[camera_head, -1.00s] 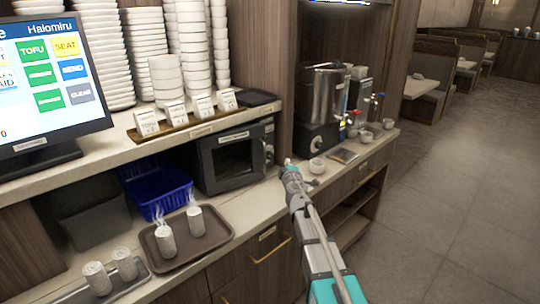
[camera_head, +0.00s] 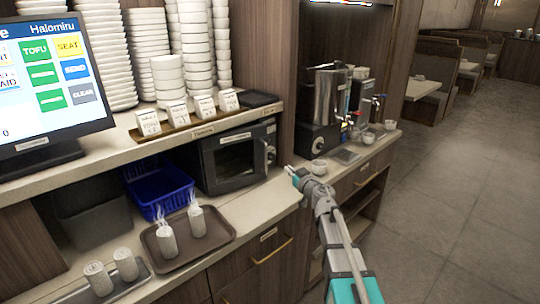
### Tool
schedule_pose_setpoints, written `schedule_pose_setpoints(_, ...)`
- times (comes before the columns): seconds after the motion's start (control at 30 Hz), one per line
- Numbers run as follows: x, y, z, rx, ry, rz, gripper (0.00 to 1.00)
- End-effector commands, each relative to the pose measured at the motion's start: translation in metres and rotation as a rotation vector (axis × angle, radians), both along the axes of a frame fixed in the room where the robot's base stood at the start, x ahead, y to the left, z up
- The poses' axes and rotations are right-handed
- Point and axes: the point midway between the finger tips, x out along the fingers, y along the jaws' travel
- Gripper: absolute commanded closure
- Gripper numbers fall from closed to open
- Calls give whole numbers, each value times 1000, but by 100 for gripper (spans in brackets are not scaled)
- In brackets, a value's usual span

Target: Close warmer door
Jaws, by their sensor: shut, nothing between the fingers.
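The warmer (camera_head: 236,157) is a dark box with a windowed front, standing on the counter under the shelf. Its door (camera_head: 232,162) lies flush or nearly flush with the body; a small gap cannot be ruled out. A handle or knob (camera_head: 269,152) shows at the right end of its front. My gripper (camera_head: 289,171) is shut and empty, just right of and in front of the warmer's right end. It appears apart from the door. Its fingertips are small and point left toward the warmer.
A tray (camera_head: 158,262) with two steaming cups and a blue basket (camera_head: 158,187) stand left of the warmer. A metal urn (camera_head: 325,98) and small cups (camera_head: 318,166) are at right. The shelf (camera_head: 205,128) overhangs the warmer. The counter just before the warmer is clear.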

Motion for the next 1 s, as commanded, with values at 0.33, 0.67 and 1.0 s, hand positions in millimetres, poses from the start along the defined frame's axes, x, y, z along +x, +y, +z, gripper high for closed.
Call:
schedule_pose_setpoints(0.33, -1, 0, 0, 29, 17, 12, 100)
schedule_pose_setpoints(0.67, 6, 3, 0, 28, 16, 11, 100)
schedule_pose_setpoints(1.0, 41, 23, 0, 27, 16, 12, 100)
